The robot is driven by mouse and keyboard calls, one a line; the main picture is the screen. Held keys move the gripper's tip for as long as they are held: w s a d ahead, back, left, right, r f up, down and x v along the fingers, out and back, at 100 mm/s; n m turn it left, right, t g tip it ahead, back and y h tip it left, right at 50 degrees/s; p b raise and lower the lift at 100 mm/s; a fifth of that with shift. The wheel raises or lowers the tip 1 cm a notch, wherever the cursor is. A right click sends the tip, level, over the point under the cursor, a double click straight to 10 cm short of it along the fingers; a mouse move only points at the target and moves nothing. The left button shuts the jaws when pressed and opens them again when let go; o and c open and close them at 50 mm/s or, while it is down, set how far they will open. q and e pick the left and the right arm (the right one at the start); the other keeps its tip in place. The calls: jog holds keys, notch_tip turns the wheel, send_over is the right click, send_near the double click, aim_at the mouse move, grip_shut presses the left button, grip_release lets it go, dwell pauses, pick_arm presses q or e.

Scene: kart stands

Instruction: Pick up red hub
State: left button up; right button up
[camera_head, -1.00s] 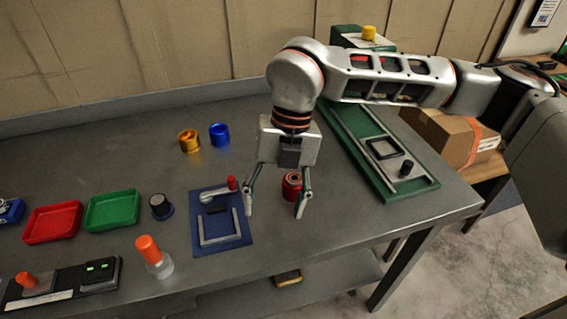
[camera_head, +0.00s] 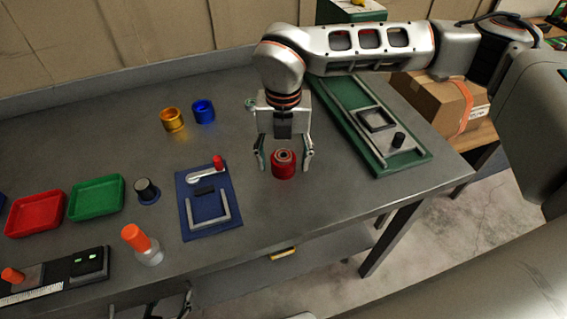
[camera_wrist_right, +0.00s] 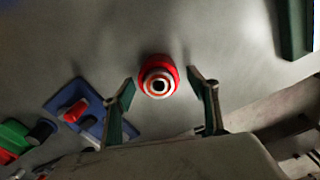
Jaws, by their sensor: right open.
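The red hub (camera_head: 284,165) stands upright on the grey metal table, right of the blue fixture plate. My right gripper (camera_head: 286,166) is open above and around it, with one finger to each side of the hub in the head view. In the right wrist view the hub (camera_wrist_right: 159,77) shows its round top with a dark centre hole. It lies ahead of and between the open fingers (camera_wrist_right: 163,92), with visible gaps on both sides. Nothing is held. My left gripper is not in view.
A blue fixture plate (camera_head: 207,220) with a clamp lies left of the hub, and a green fixture (camera_head: 408,162) lies to the right. Gold (camera_head: 172,120) and blue (camera_head: 204,111) hubs stand behind. Red (camera_head: 37,214) and green (camera_head: 96,198) trays and an orange-topped bottle (camera_head: 142,244) are at left.

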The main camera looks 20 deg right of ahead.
jog(key=shift+f, duration=0.1)
jog(key=shift+c, duration=0.4)
jog(key=c, duration=1.4)
jog(key=shift+o, duration=0.2)
